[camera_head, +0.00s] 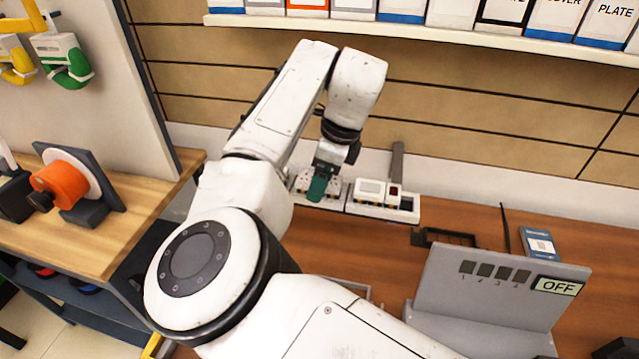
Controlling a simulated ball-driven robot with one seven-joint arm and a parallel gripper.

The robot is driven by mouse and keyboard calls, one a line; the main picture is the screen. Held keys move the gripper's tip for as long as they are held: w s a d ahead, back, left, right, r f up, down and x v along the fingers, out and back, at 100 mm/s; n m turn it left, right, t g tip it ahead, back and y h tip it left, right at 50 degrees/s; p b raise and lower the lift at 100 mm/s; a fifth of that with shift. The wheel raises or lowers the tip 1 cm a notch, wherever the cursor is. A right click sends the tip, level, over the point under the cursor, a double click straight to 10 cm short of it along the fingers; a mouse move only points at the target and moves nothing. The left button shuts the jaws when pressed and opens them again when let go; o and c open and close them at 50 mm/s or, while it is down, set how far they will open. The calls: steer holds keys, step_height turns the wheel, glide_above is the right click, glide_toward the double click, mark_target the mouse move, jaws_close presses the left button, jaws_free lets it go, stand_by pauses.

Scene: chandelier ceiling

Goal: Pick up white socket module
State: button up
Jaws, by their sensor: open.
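Two white modules sit side by side on the wooden worktop against the back wall. The left white module (300,184) has small dark marks and lies partly behind my gripper. The right white module (383,205) carries a pale raised block and a small dark red part. I cannot tell for sure which one is the socket module. My gripper (322,182) points down over the left module, open. A dark green piece shows at its tip; I cannot tell whether it is a fingertip or a separate part. Contact with the module cannot be made out.
A grey panel with an OFF label (558,286) stands at the front right. A black bracket (445,237) and a blue-and-white box (539,244) lie behind it. A shelf (430,32) of boxes hangs above. An orange knob device (65,184) stands on the left bench.

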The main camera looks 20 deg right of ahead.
steer(key=shift+f, duration=0.15)
stand_by(0.3)
steer(key=c, duration=1.2)
steer(key=shift+o, duration=0.2)
steer(key=v, duration=0.2)
steer(key=a+v, duration=0.1)
steer(key=v, duration=0.1)
steer(key=shift+w+d+r+b, duration=0.1)
steer(key=shift+r+b, duration=0.2)
steer(key=shift+b, duration=0.05)
steer(key=s+d+r, duration=0.1)
steer(key=s+r, duration=0.8)
steer(key=s, duration=0.4)
steer(key=shift+s, duration=0.25)
